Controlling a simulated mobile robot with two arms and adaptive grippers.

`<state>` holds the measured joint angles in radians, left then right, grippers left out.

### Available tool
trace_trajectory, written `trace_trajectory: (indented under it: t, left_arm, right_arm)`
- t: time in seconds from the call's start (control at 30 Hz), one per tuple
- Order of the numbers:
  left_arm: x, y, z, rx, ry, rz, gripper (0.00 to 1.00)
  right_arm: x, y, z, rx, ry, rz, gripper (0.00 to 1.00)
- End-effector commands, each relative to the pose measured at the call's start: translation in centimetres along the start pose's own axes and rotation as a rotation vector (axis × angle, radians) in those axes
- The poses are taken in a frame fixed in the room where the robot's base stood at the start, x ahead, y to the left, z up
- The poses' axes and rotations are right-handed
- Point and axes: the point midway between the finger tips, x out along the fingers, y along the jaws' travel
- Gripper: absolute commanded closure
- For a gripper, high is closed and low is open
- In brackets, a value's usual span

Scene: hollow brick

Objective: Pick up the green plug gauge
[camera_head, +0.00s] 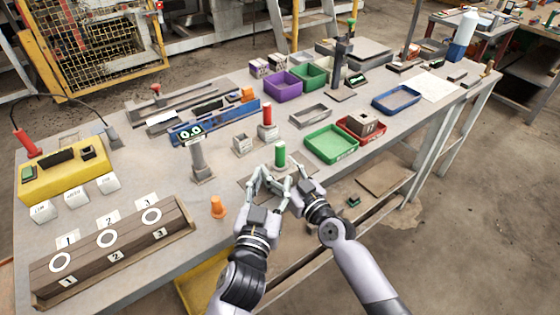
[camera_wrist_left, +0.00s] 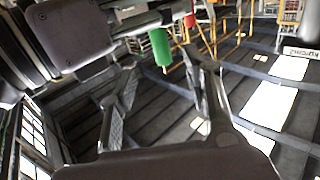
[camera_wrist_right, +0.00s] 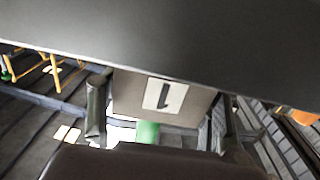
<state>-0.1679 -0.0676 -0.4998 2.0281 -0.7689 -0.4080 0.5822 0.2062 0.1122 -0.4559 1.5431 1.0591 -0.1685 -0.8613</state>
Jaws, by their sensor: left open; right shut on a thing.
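The green plug gauge (camera_head: 280,153) shows as an upright green cylinder at the table's front edge. Its lower part is hidden behind my fingers in the head view. My right gripper (camera_head: 297,182) is shut on its grey block base (camera_wrist_right: 190,102). In the right wrist view the base bears a label reading 1, upside down, and the green cylinder (camera_wrist_right: 147,132) is partly visible. My left gripper (camera_head: 270,180) is open, close beside the right one. In the left wrist view the green cylinder (camera_wrist_left: 160,47) shows beyond the spread fingers; I cannot tell whether they touch the gauge.
A red plug gauge (camera_head: 267,115) and a small grey block (camera_head: 242,144) stand behind. A green tray (camera_head: 331,144) and a red tray (camera_head: 378,133) holding a hollow block (camera_head: 362,123) lie to the right.

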Motion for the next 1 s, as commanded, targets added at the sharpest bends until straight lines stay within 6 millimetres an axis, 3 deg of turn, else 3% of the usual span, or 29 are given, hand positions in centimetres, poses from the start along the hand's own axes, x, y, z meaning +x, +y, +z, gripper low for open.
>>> trace_trajectory:
  t: [0.2, 0.47, 0.73, 1.0]
  left_arm:
    - [3.7, 0.0, -0.2, 0.003, 0.003, 0.001, 0.55]
    - [5.6, 0.0, -0.1, 0.002, 0.001, 0.001, 0.55]
    - [9.3, -0.2, 0.1, 0.002, 0.002, 0.001, 0.55]
    - [10.4, -0.2, 0.2, 0.000, 0.001, 0.001, 0.55]
  right_arm:
    - [0.0, 0.0, -0.1, -0.001, 0.001, 0.000, 0.81]
    - [0.0, 0.0, -0.1, -0.001, 0.001, 0.001, 0.81]
    - [0.0, 0.0, -0.1, -0.001, 0.001, 0.001, 0.81]
    - [0.0, 0.0, -0.1, -0.001, 0.001, 0.001, 0.81]
